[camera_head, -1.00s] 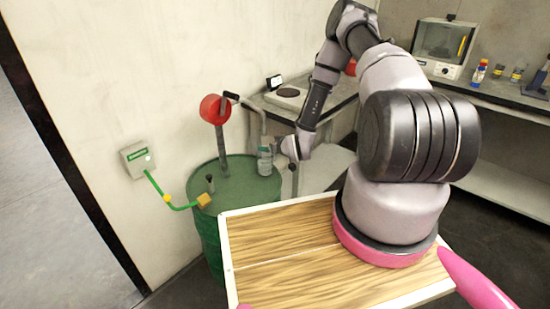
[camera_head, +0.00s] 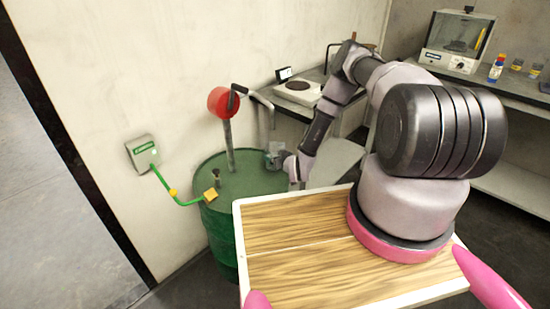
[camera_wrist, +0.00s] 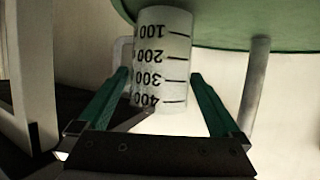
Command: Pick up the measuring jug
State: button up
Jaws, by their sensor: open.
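The measuring jug (camera_head: 273,158) is a small clear cup on the green drum's lid (camera_head: 240,183), under the spout of a pump pipe. In the wrist view the jug (camera_wrist: 164,55) is large and pale, with black marks from 100 to 400. My gripper (camera_wrist: 160,76) is open, with one green finger on each side of the jug. I cannot tell whether either finger touches it. The jug's handle shows faintly at its left. In the head view my wrist is just right of the jug and my fingers are hard to make out.
A red-topped pump (camera_head: 222,102) rises from the drum, with its pipe beside the jug. A green cable with a yellow clamp (camera_head: 210,194) runs to a wall box (camera_head: 142,152). Behind is a bench with a hotplate (camera_head: 298,91). A bottle (camera_head: 496,68) stands on the right bench.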

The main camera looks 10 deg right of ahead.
jog(key=x, duration=0.3)
jog(key=shift+w+a+f, duration=0.1)
jog(key=shift+w+f, duration=0.15)
jog(key=c, duration=1.3)
